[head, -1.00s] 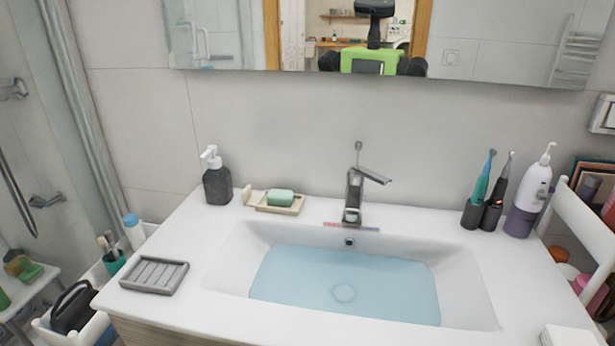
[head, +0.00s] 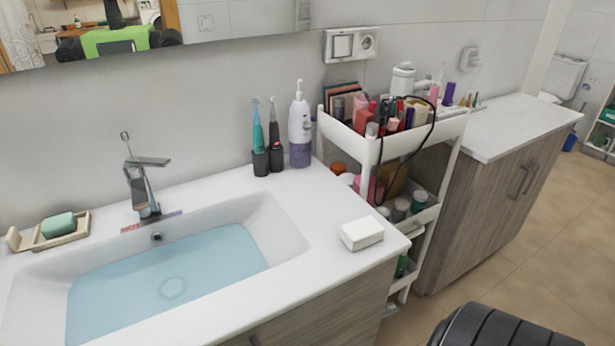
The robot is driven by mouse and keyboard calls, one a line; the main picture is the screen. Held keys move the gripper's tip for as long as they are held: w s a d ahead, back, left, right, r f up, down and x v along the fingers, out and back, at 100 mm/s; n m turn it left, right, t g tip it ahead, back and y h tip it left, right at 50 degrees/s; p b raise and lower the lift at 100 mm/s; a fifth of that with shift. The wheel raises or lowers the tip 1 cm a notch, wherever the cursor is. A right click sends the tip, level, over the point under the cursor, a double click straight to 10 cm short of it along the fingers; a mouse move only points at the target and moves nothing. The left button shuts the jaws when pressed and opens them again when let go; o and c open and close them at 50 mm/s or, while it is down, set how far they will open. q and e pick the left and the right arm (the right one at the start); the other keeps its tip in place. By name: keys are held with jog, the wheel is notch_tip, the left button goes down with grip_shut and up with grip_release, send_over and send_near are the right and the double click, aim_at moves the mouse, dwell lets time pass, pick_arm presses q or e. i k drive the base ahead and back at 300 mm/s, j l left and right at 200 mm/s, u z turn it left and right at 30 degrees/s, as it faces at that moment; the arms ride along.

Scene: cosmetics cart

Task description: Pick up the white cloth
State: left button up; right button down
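A small white folded block that looks like the white cloth (head: 361,234) lies on the right front part of the white sink counter (head: 330,205), close to its right edge. It is fully visible and nothing touches it from above. Neither of my grippers is in the head view, so I cannot see their state.
The basin (head: 175,285) left of the cloth holds bluish water. Toothbrushes (head: 267,145) and a white-purple bottle (head: 300,130) stand behind. A white cart (head: 365,150) full of cosmetics stands right of the counter. A black ribbed object (head: 505,328) is at the lower right.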

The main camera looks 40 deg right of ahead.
aim_at(360, 233)
jog(key=z, duration=1.75)
jog(key=j+u, duration=0.1)
jog(key=u, duration=0.3)
jog(key=j+u, duration=0.1)
jog(key=u, duration=0.35)
jog(key=i+u, duration=0.1)
jog(key=u, duration=0.3)
jog(key=z, duration=1.45)
